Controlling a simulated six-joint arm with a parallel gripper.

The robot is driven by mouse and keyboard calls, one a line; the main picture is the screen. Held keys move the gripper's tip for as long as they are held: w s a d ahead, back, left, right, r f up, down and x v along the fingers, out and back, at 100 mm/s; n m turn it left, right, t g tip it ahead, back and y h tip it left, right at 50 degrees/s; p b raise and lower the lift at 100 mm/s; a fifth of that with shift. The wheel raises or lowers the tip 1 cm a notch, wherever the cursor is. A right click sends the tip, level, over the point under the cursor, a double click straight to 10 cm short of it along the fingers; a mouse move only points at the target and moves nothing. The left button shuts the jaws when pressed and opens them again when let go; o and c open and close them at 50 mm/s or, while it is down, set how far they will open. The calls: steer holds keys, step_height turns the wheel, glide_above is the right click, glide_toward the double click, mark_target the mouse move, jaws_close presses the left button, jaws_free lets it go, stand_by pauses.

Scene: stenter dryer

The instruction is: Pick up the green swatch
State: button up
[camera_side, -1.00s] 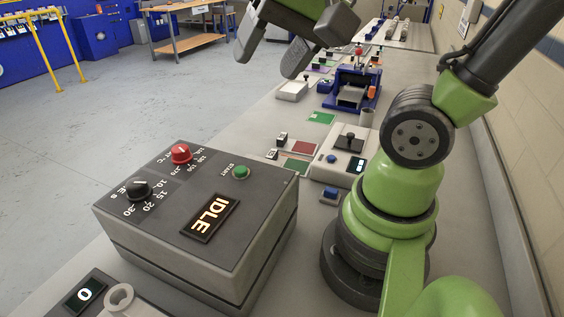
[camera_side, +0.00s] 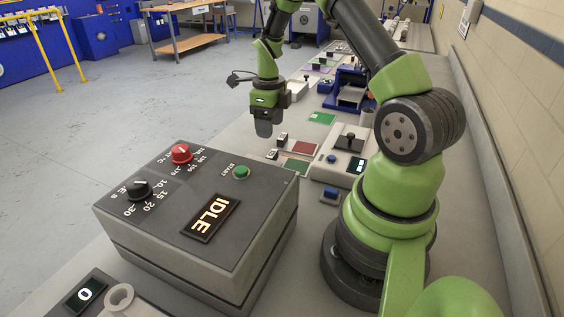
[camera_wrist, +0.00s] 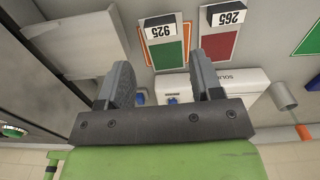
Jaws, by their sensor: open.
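A green swatch (camera_side: 296,168) lies on the bench beside the grey control box, partly hidden behind it in the side view. In the wrist view a green swatch (camera_wrist: 168,52) with an orange edge and a "925" block lies beyond my fingertips. Another green patch with a white border (camera_side: 320,118) lies farther along the bench and shows at the right edge of the wrist view (camera_wrist: 309,40). My gripper (camera_side: 264,130) hangs above the bench, pointing down. In the wrist view its jaws (camera_wrist: 160,68) are apart with nothing held between them.
A red swatch (camera_side: 304,148) with a "265" block (camera_wrist: 226,16) lies beside the nearer green one. The grey control box (camera_side: 195,215) reads "IDLE".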

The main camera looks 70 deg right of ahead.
mark_target(271, 153)
step_height(271, 153, down, 9)
steer(key=shift+s+r, duration=0.1)
steer(key=shift+r, duration=0.1)
steer(key=c, duration=0.7)
